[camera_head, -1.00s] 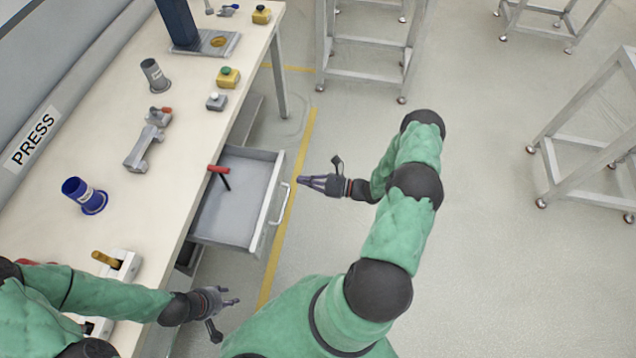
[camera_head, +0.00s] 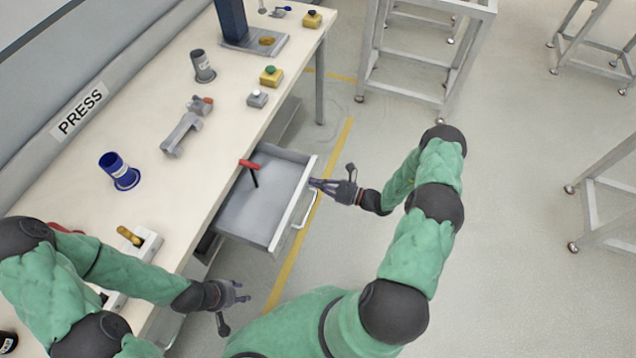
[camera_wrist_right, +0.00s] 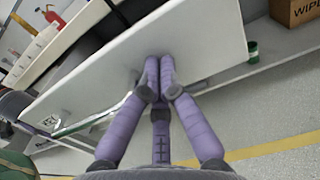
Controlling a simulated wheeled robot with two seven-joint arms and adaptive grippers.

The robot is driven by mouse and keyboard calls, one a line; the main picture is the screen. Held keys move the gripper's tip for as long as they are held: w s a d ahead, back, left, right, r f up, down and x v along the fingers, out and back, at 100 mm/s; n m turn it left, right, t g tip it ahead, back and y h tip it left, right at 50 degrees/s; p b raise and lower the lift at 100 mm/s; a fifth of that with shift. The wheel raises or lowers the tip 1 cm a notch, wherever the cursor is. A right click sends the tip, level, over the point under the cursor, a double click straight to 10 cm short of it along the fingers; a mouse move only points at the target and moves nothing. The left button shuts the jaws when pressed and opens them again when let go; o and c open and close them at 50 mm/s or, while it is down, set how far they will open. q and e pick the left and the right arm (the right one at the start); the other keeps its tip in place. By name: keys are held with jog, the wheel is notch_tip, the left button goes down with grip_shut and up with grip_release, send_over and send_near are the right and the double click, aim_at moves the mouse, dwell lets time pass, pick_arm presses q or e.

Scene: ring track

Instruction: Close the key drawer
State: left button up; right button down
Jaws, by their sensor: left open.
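The key drawer (camera_head: 251,219) is a grey metal drawer that stands open below the bench top. A red-topped black item (camera_head: 251,172) shows at its inner side. The drawer's handle (camera_head: 302,213) is on its pale front panel, which fills much of the right wrist view (camera_wrist_right: 205,40). My right gripper (camera_head: 314,184) is at the far end of that panel, beside the handle. In the wrist view its purple fingers are together and empty, with their tips at the panel; contact is not certain. My left gripper (camera_head: 246,292) is open and empty near the bench's front edge, nearer than the drawer.
The bench (camera_head: 215,120) carries a blue cup (camera_head: 120,172), a grey cup (camera_head: 203,66), a grey fixture (camera_head: 182,133) and yellow button boxes. Metal frame stands (camera_head: 425,60) are at the back and right. The floor right of the drawer is clear.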

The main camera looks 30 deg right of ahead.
aim_at(296, 181)
jog(key=b+x, duration=0.2)
jog(key=x, duration=1.9)
jog(key=shift+a+b, duration=0.15)
jog(key=shift+b, duration=0.15)
jog(key=shift+w+a, duration=0.1)
jog(key=shift+w, duration=0.05)
pick_arm(q)
notch_tip(296, 181, down, 3)
jog(key=shift+s+r, duration=0.1)
jog(key=shift+r, duration=0.05)
pick_arm(e)
jog(key=shift+w+r, duration=0.1)
jog(key=shift+s+d, duration=0.3)
jog(key=shift+d, duration=0.05)
jog(key=v, duration=0.5)
jog(key=shift+s+d+r+p, duration=0.1)
jog(key=shift+s+r+p, duration=0.05)
jog(key=shift+s+p, duration=0.2)
jog(key=v, duration=0.2)
jog(key=p+v, duration=0.1)
jog(key=v, duration=0.4)
jog(key=shift+s+d+f+p, duration=0.25)
jog(key=shift+p, duration=0.05)
pick_arm(q)
jog(key=shift+s+r, duration=0.85)
jog(key=shift+r, duration=0.3)
